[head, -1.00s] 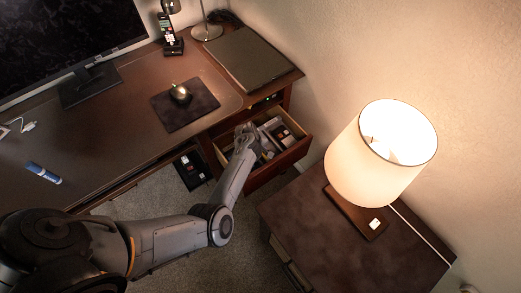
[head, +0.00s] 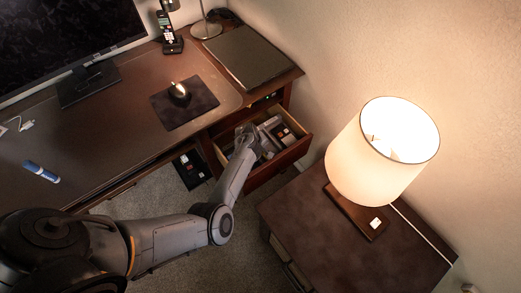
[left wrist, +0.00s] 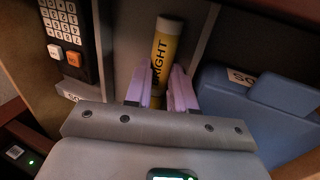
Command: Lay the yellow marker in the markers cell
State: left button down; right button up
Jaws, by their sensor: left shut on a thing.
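The yellow marker (left wrist: 164,55) stands out between my left gripper's pale purple fingers in the left wrist view, with dark lettering along its barrel. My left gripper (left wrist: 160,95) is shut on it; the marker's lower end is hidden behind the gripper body. In the head view my left gripper (head: 246,135) is at the open desk drawer (head: 283,157), over its left part. The marker cannot be made out there. The cell labels near the gripper are only partly readable. My right gripper is not in view.
In the left wrist view a dark keypad device (left wrist: 66,35) lies left of the marker and a blue object (left wrist: 262,100) lies right, past a thin divider (left wrist: 205,35). A blue marker (head: 41,172) lies on the desk. A lit lamp (head: 382,145) stands right of the drawer.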

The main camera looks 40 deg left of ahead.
pick_arm(q)
jog(key=c, duration=1)
grip_release()
jog(key=shift+c, duration=0.2)
jog(key=shift+o, duration=0.9)
jog(key=shift+w+d, duration=0.1)
jog(key=shift+w, duration=0.05)
jog(key=shift+s+f, duration=0.15)
jog(key=shift+s, duration=0.05)
